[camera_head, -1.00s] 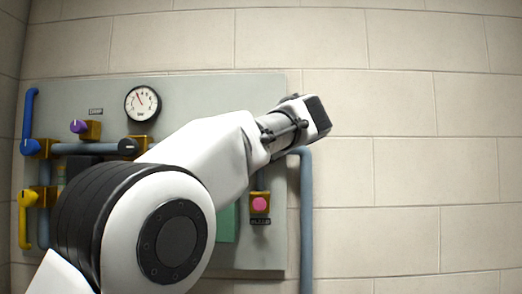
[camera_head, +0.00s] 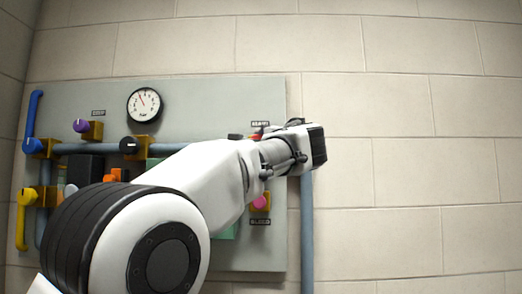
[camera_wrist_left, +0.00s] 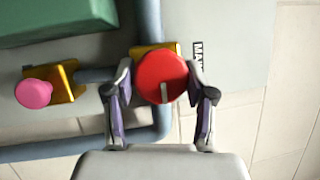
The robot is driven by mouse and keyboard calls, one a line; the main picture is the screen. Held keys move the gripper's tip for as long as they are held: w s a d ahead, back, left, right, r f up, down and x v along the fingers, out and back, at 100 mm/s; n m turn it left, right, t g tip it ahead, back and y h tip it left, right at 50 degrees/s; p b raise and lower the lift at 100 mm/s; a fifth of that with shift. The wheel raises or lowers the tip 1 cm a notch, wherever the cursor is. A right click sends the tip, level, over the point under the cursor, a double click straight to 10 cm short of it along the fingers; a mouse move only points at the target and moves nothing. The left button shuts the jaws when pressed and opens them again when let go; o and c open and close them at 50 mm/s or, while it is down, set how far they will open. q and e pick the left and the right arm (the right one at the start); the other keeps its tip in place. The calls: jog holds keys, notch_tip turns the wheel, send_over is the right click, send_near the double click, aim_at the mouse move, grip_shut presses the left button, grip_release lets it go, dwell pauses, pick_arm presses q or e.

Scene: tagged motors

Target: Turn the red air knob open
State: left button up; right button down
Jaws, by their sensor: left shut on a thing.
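The round red knob (camera_wrist_left: 162,77) has a pale slot mark on its face and sits on a yellow fitting in the left wrist view. My left gripper (camera_wrist_left: 158,88) is shut on it, one finger on each side. The mark points down in that view, toward the gripper's palm. In the head view a small red part (camera_head: 256,135) shows just above my left arm; most of the knob and my fingers are hidden there. My right gripper is not in view.
A pink knob (camera_wrist_left: 33,93) is left of the red one in the wrist view. The grey panel (camera_head: 210,95) also carries a gauge (camera_head: 144,105), a purple knob (camera_head: 80,125), a black knob (camera_head: 129,146), and blue (camera_head: 33,146) and yellow (camera_head: 27,196) handles. The wall at right is clear.

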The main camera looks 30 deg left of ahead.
pick_arm(q)
jog(key=shift+r, duration=0.2)
jog(key=o, duration=1.2)
jog(key=shift+c, duration=0.2)
jog(key=shift+a+f, duration=0.15)
jog(key=v, duration=0.7)
jog(key=shift+s+f, duration=0.1)
